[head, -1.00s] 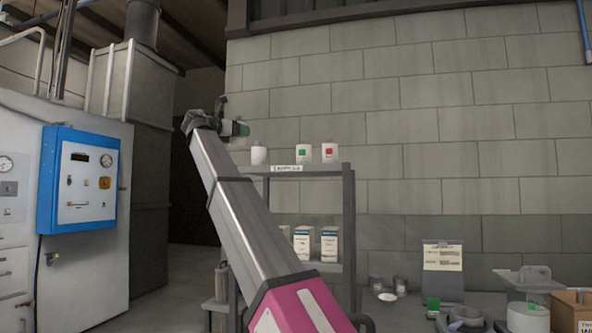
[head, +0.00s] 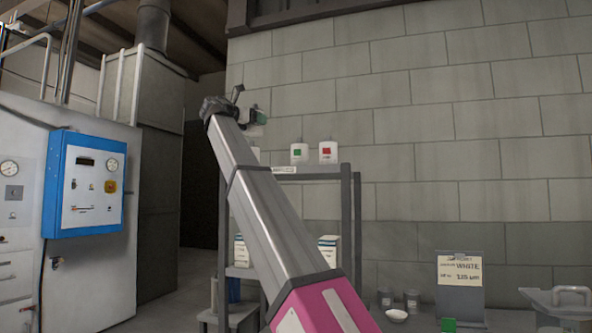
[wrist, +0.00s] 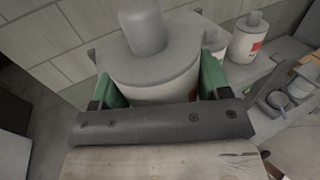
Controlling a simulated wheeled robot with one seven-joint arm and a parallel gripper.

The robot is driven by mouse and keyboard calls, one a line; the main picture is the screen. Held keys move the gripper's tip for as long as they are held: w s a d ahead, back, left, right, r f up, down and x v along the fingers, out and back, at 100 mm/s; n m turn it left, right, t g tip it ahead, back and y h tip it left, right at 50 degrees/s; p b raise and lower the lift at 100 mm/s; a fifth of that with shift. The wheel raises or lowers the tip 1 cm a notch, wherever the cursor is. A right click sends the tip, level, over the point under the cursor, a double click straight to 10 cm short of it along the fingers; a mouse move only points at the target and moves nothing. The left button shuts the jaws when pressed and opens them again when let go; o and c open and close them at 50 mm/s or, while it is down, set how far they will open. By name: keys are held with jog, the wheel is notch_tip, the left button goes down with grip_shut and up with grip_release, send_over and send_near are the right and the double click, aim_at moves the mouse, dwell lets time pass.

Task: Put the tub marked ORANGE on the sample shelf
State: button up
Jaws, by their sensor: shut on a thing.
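My gripper (head: 256,119) is raised at the end of my arm, above the left part of the shelf unit in the head view. In the wrist view its green fingers (wrist: 160,84) are shut on a pale tub (wrist: 150,68) with a grey lid and knob. The tub's marking is mostly hidden by the gripper; a sliver of orange seems to show low on its side. The sample shelf (head: 312,174) is the labelled top board of a grey rack. A green-marked tub (head: 299,153) and a red-marked tub (head: 327,152) stand on it.
White cartons (head: 328,250) stand on the lower shelf. A blue control box (head: 85,184) is at left. A notice board marked WHITE (head: 460,279) is at right.

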jog(key=w+d+f, duration=0.2)
jog(key=w, duration=0.1)
jog(key=w+d+f, duration=0.2)
jog(key=d, duration=0.1)
jog(key=w+d+f, duration=0.2)
jog(key=w+f, duration=0.1)
jog(key=shift+w+d, duration=0.3)
jog(key=shift+w, duration=0.05)
jog(key=shift+f, duration=1.95)
jog(key=shift+f, duration=0.1)
jog(key=o, duration=0.5)
jog(key=shift+c, duration=0.2)
jog(key=v, duration=1.2)
